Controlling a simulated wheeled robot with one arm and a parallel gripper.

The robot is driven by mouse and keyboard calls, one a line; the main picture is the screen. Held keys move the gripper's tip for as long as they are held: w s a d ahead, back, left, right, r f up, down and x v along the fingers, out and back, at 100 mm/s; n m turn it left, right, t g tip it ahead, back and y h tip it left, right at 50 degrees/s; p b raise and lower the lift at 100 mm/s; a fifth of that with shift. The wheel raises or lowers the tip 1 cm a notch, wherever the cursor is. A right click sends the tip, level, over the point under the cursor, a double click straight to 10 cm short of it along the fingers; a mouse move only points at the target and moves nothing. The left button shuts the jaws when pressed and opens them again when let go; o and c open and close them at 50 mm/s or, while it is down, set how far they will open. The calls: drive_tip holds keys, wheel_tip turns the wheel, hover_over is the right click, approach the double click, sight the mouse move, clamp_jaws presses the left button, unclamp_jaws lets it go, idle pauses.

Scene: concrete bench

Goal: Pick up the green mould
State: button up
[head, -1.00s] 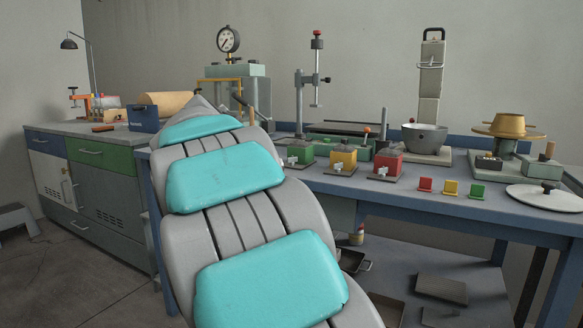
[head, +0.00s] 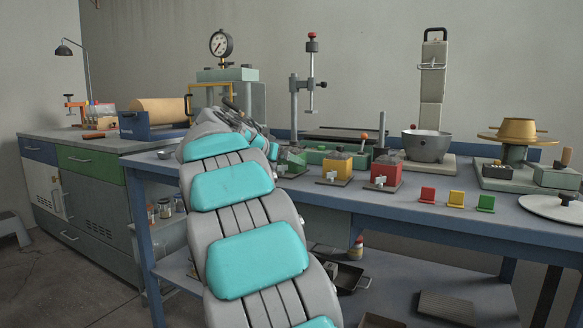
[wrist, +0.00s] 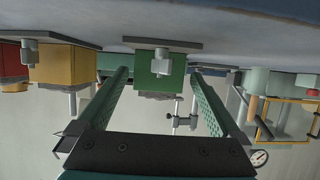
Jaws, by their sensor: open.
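The green mould (head: 293,157) is a small green box with a pale clamp on its front, standing on a dark plate on the blue bench, partly hidden behind my arm in the head view. In the wrist view, which is upside down, the green mould (wrist: 176,80) lies ahead, between the lines of my two fingers. My gripper (wrist: 160,75) is open and empty, with a green textured pad on each finger. The mould looks a little beyond the fingertips, and I see no contact. In the head view my arm hides most of the gripper.
A yellow mould (head: 337,166) and a red mould (head: 386,173) stand in a row to the right. A press with a gauge (head: 227,75) and a stand (head: 311,90) are behind. Small coloured plates (head: 456,199) and a grey bowl (head: 427,146) are farther right.

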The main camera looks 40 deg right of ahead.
sight(286, 162)
drive_tip(key=x, duration=0.4)
drive_tip(key=shift+d+f, duration=0.15)
drive_tip(key=shift+f, duration=0.1)
drive_tip(key=shift+c, duration=0.4)
clamp_jaws()
